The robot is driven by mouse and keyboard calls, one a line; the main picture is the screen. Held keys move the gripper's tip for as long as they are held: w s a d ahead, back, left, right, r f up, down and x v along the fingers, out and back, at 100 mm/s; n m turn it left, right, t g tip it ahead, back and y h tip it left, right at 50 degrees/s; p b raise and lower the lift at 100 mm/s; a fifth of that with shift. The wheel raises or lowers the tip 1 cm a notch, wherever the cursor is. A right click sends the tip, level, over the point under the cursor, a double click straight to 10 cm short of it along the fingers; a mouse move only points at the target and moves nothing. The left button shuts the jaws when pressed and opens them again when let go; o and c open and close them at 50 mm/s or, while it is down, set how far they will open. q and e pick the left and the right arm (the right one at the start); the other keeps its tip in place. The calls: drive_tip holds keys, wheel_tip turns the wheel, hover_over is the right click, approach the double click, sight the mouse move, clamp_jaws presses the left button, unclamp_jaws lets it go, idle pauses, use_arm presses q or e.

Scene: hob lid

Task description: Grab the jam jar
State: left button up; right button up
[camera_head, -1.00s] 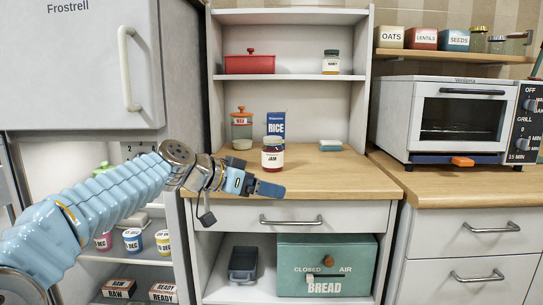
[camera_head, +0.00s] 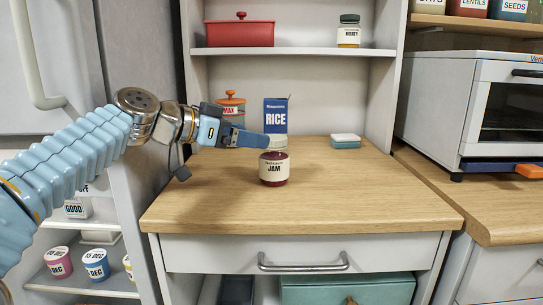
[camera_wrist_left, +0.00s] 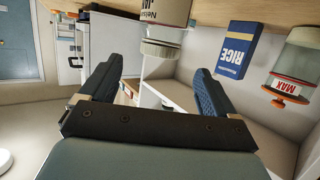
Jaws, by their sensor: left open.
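The jam jar (camera_head: 274,169) stands upright on the wooden counter, with dark red contents, a cream label and a pale lid. In the head view my left gripper (camera_head: 258,140) is level with its lid, and the fingers overlap the lid's left edge. In the left wrist view, which is upside down, my left gripper (camera_wrist_left: 158,82) is open and empty. The jar (camera_wrist_left: 165,12) shows there at the top, cut by the frame edge, beyond the gap between the fingers. I cannot tell that anything touches it. My right gripper is not in view.
A small blue-white block (camera_head: 345,141) lies to the right. The shelf (camera_head: 300,52) above holds a red pot (camera_head: 240,33) and a honey jar (camera_head: 349,32). The counter's front and right are clear.

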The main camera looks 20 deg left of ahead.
sight(273, 137)
use_arm(q)
drive_tip(key=x, duration=0.2)
drive_tip(key=p+x, duration=0.1)
drive_tip(key=x, duration=0.1)
drive_tip(key=p+x, duration=0.1)
drive_tip(key=x, duration=0.2)
drive_tip(key=shift+w+d+r, duration=0.15)
drive_tip(key=shift+r, duration=0.05)
drive_tip(key=shift+w+d+f, duration=0.1)
drive_tip(key=shift+w+f, duration=0.05)
drive_tip(key=shift+w, duration=0.05)
clamp_jaws()
